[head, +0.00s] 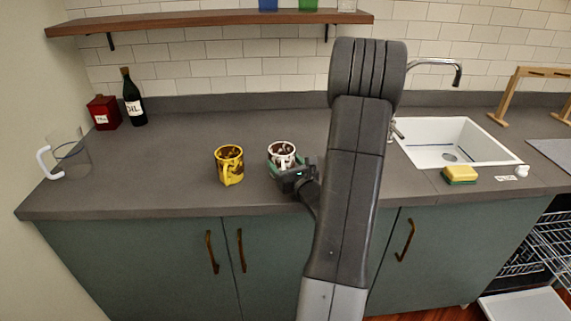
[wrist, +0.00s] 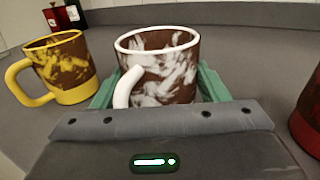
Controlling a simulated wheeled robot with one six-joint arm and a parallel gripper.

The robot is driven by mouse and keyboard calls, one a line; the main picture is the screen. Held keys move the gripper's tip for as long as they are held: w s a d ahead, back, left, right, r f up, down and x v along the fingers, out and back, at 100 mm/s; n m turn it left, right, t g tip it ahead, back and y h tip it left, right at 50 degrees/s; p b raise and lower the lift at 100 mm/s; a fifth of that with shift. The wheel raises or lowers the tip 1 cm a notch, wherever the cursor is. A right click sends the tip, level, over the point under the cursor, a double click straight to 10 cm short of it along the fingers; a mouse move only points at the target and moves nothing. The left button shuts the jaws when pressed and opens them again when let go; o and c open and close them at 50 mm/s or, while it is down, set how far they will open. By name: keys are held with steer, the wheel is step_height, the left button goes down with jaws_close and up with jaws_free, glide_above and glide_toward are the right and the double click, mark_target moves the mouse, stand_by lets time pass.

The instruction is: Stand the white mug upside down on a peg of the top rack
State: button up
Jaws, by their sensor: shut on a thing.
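The white mug (head: 282,152) is upright at the middle of the counter, with brown stains on its side. In the wrist view the white mug (wrist: 158,62) shows its white rim and its handle towards me. My gripper (head: 286,168) is shut on it, with green fingers on both sides; the fingers also show in the wrist view (wrist: 156,88). The mug's base is hidden, so I cannot tell whether it touches the counter. The top rack (head: 555,236) is a wire rack in the open dishwasher at the lower right; its pegs are too small to make out.
A yellow stained mug (head: 229,164) stands close left of the white mug. A dark red object (wrist: 309,112) is close on the right. A glass jug (head: 72,158), sink (head: 440,150) and sponge (head: 459,174) are farther off. The dishwasher door (head: 524,305) lies open.

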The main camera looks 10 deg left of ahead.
steer(key=o, duration=1.3)
steer(key=shift+c, duration=0.2)
steer(key=shift+r+p, duration=0.2)
steer(key=shift+p, duration=0.15)
steer(key=b+v, duration=0.2)
steer(key=v, duration=1)
steer(key=shift+a, duration=0.1)
steer(key=p+x, duration=0.1)
steer(key=x, duration=1.1)
steer(key=shift+f+p, duration=0.2)
steer(key=shift+p, duration=0.15)
steer(key=shift+r, duration=0.7)
